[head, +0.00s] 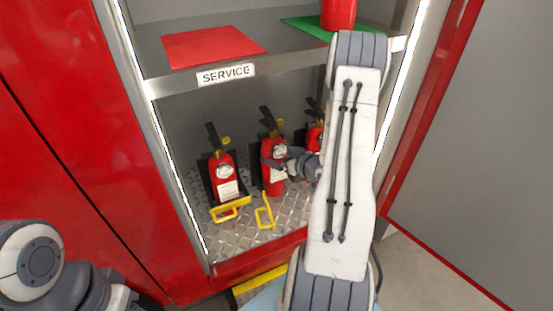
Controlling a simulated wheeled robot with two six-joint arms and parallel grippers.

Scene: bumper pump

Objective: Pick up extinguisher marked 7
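Three red fire extinguishers with black handles stand in the lower bay of the cabinet: a left one (223,177), a middle one (268,180) and a right one (314,137), which my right arm partly hides. Their white labels are too small to read, so I cannot tell which is marked 7. My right gripper (274,162) is at the upper body of the middle extinguisher, with its dark fingers against or around it. I cannot tell whether they are closed on it. My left arm is at the lower left, outside the cabinet, and its fingers are not visible.
A yellow bracket (230,209) sits before the left extinguisher, another (265,214) before the middle one. Above is a grey shelf (280,45) labelled SERVICE, with a red mat (212,47), a green mat (303,26) and a red cylinder (339,12). An open door (480,150) stands right.

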